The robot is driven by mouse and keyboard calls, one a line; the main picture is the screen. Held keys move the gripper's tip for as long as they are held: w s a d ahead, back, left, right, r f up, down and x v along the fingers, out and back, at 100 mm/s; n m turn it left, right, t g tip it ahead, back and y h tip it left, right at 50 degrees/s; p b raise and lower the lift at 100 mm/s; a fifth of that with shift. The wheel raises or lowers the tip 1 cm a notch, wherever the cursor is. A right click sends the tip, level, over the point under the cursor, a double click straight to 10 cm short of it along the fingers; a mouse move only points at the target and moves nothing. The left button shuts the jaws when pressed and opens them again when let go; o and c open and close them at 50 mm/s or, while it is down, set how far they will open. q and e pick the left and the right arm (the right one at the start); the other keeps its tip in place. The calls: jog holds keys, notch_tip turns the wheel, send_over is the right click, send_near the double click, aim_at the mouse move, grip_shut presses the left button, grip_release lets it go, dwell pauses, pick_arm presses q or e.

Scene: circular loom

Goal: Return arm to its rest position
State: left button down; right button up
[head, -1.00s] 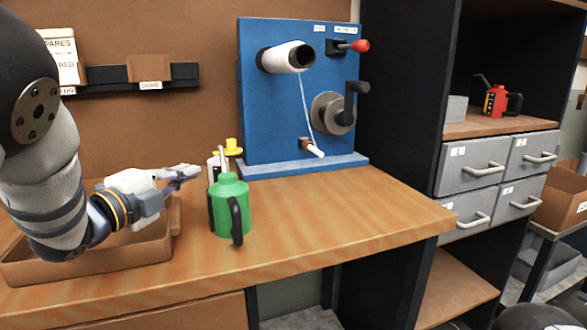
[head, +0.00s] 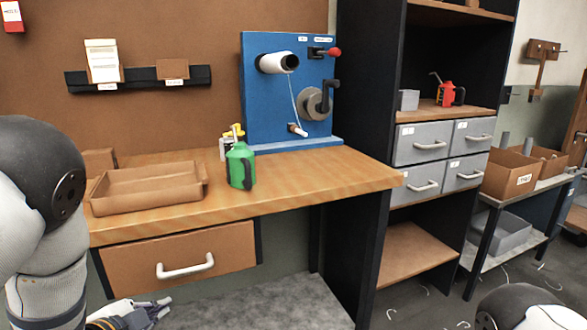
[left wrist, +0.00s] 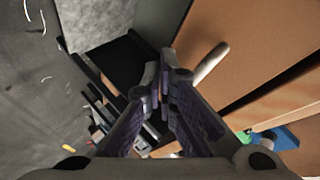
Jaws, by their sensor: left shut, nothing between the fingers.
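My left arm comes in at the left of the head view. Its gripper (head: 150,312) is low at the bottom left, below the workbench top and in front of the drawer (head: 185,262). The left wrist view shows its two fingers (left wrist: 163,92) converging, shut with nothing between them. The drawer's pale handle (left wrist: 210,64) is beyond the fingertips there, apart from them. My right gripper is not in view; a dark rounded part at the bottom right of the head view may be mine.
The workbench (head: 320,180) holds an empty brown tray (head: 150,185), a green oil can (head: 240,166) and a blue panel (head: 265,110) with a spool (head: 279,63) and crank. Grey drawers (head: 420,143) and a metal cart (head: 545,188) stand to the right.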

pick_arm(q)
jog(key=s+f+n+g, duration=0.2)
jog(key=s+f, duration=0.3)
jog(key=s, duration=0.2)
jog(key=s+f+n+g+y+p, duration=0.1)
jog(key=s+f+n+g, duration=0.25)
jog(key=s, duration=0.45)
jog(key=s+f+n+g, duration=0.2)
jog(key=s+f, duration=0.3)
jog(key=s, duration=0.2)
jog(key=s+d+n+g, duration=0.2)
jog(key=s+g, duration=0.1)
jog(key=s, duration=0.9)
jog(key=s+d+f+n+g+p, duration=0.1)
jog(key=s+d+n+g, duration=0.1)
jog(key=s, duration=1)
jog(key=shift+n+g, duration=0.65)
jog(key=shift+g, duration=0.3)
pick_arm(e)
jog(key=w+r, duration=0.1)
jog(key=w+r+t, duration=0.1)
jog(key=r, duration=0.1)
pick_arm(q)
jog(key=shift+f, duration=0.1)
